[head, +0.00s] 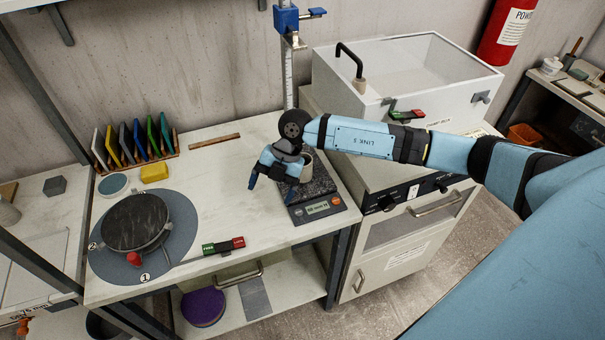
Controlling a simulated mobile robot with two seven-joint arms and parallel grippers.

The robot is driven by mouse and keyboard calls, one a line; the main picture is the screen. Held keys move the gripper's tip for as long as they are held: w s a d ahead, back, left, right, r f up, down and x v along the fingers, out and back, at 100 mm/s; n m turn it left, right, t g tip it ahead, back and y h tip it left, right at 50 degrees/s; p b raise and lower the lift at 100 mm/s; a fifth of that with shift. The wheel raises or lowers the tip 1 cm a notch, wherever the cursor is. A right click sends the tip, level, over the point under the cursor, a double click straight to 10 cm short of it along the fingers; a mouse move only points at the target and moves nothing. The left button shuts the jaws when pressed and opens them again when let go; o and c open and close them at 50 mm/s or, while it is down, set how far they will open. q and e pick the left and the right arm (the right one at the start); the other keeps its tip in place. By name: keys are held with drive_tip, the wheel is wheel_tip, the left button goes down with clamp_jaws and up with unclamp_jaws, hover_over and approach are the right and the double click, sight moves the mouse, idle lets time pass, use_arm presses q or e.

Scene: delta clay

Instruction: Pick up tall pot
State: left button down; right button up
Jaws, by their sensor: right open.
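My right arm comes in from the right, and my right gripper (270,188) points down over the left edge of the dark speckled slab on the scale. Its blue fingers are apart, with nothing seen between them. A pale grey-beige pot (307,168) stands on the slab just behind and right of the gripper. The wrist and gripper hide much of it, so its height and any contact with the gripper cannot be told. My left gripper is not in view.
The scale (319,209) sits at the table's right end, beside a blue-clamped upright post (287,75). A dark round disc (135,222) on a grey mat and a rack of coloured tiles (135,150) are at left. The white table's middle is mostly clear. A white cabinet (405,85) stands right.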

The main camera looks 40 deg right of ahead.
drive_tip(key=w+d+r+m+h, duration=0.1)
drive_tip(key=w+d+h, duration=0.15)
drive_tip(key=d, duration=0.35)
drive_tip(key=w+d+r+m+h, duration=0.1)
drive_tip(key=w+d+r+h, duration=0.1)
drive_tip(key=d+h, duration=0.3)
drive_tip(key=shift+t+y, duration=0.4)
drive_tip(key=shift+y, duration=0.35)
drive_tip(key=f, duration=0.2)
drive_tip(key=d+f, duration=0.1)
drive_tip(key=f, duration=0.2)
drive_tip(key=f+p, duration=0.1)
drive_tip(key=f, duration=0.1)
drive_tip(key=shift+w+d+f, duration=0.15)
drive_tip(key=shift+w+f, duration=0.15)
drive_tip(key=shift+w, duration=0.05)
drive_tip(key=c, duration=1)
